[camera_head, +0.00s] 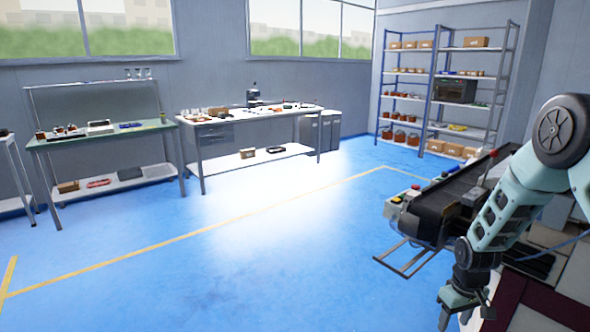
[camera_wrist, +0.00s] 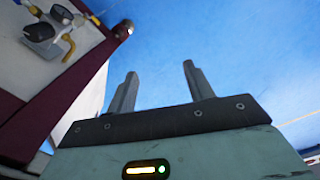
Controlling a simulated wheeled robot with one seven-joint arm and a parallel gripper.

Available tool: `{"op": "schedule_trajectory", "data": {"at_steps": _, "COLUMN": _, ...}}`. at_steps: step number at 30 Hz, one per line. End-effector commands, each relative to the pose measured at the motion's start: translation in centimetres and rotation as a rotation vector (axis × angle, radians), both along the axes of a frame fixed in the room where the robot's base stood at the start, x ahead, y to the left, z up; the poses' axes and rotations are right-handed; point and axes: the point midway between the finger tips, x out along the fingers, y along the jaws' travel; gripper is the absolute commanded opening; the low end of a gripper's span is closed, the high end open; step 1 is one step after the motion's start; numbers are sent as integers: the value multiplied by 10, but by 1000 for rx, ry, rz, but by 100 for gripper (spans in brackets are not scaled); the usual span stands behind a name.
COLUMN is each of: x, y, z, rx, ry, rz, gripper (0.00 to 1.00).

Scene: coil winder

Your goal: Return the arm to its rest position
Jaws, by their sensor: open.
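My arm (camera_head: 515,200) comes in from the right edge in the head view and bends downward. My gripper (camera_head: 462,318) hangs at its lower end, partly cut off by the bottom edge. In the wrist view my gripper (camera_wrist: 160,88) shows its two grey fingers apart, with only blue floor seen between them. It holds nothing.
A dark conveyor (camera_head: 450,195) with a metal frame stands behind my arm. A maroon-edged machine (camera_wrist: 60,85) with a gauge is close left of the fingers in the wrist view. Workbenches (camera_head: 250,118) and shelves (camera_head: 465,80) stand far back. The blue floor (camera_head: 220,270) left is clear.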

Motion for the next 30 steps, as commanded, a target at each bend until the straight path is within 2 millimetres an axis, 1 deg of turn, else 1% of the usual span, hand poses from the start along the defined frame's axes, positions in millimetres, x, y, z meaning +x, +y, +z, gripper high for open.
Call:
{"op": "schedule_trajectory", "data": {"at_steps": 2, "x": 0, "y": 3, "z": 4, "rx": 1, "ry": -2, "rz": 2, "gripper": 52}}
{"op": "schedule_trajectory", "data": {"at_steps": 11, "x": -4, "y": 41, "z": 37, "rx": 21, "ry": -8, "rz": 31, "gripper": 52}}
{"op": "schedule_trajectory", "data": {"at_steps": 14, "x": -8, "y": 59, "z": 53, "rx": 31, "ry": -10, "rz": 44, "gripper": 52}}
{"op": "schedule_trajectory", "data": {"at_steps": 17, "x": -14, "y": 81, "z": 74, "rx": 42, "ry": -15, "rz": 63, "gripper": 52}}
{"op": "schedule_trajectory", "data": {"at_steps": 20, "x": -25, "y": 107, "z": 97, "rx": 55, "ry": -16, "rz": 88, "gripper": 52}}
{"op": "schedule_trajectory", "data": {"at_steps": 23, "x": -42, "y": 139, "z": 125, "rx": 69, "ry": -18, "rz": 121, "gripper": 52}}
{"op": "schedule_trajectory", "data": {"at_steps": 26, "x": -73, "y": 178, "z": 162, "rx": 83, "ry": -19, "rz": 171, "gripper": 52}}
{"op": "schedule_trajectory", "data": {"at_steps": 27, "x": -90, "y": 194, "z": 178, "rx": 88, "ry": -18, "rz": 195, "gripper": 52}}
{"op": "schedule_trajectory", "data": {"at_steps": 29, "x": -118, "y": 216, "z": 200, "rx": 93, "ry": -15, "rz": 233, "gripper": 52}}
{"op": "schedule_trajectory", "data": {"at_steps": 30, "x": -138, "y": 228, "z": 213, "rx": 93, "ry": -14, "rz": 257, "gripper": 52}}
